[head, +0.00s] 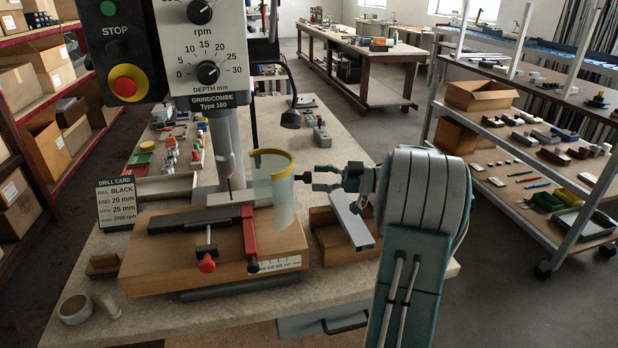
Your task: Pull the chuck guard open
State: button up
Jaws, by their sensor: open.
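The chuck guard (279,190) is a clear curved shield with a yellow top rim. It hangs around the right side of the drill's chuck and bit, above the wooden base block. My gripper (311,178) comes in from the right, level with the upper part of the guard. Its jaws are open and point left at the guard's right edge. Whether the fingertips touch the guard, I cannot tell. The drill press head (205,50) with dials and a red stop button stands above.
A red-handled clamp (249,232) and black rail (190,220) lie on the wooden base (150,262). A drill card (116,203) stands at left. A wooden block with a metal profile (352,222) sits below my gripper. A black lamp (291,118) stands behind the guard.

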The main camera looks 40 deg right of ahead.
jog(key=v, duration=0.9)
jog(key=shift+d, duration=0.2)
jog(key=w+a+r+m+t+h, duration=0.1)
jog(key=w+a+r+t+h, duration=0.1)
jog(key=w+a+r+h, duration=0.3)
jog(key=w+a+r+m+t+h, duration=0.1)
jog(key=w+r+t, duration=0.15)
jog(key=w, duration=0.35)
jog(key=w+a+r+m+h, duration=0.2)
jog(key=a+r+m+h, duration=0.3)
jog(key=a+r+h, duration=0.3)
jog(key=s+a+f+m+g, duration=0.1)
jog(key=s+a+f+g, duration=0.5)
jog(key=s+a+f, duration=0.3)
jog(key=s+a+f+m+g+y, duration=0.1)
jog(key=s+a+f+g, duration=0.5)
jog(key=s+a, duration=0.8)
notch_tip(320, 180, down, 3)
jog(key=s+m, duration=0.1)
jog(key=s, duration=0.1)
jog(key=shift+s+a+m, duration=0.3)
jog(key=shift+a, duration=0.05)
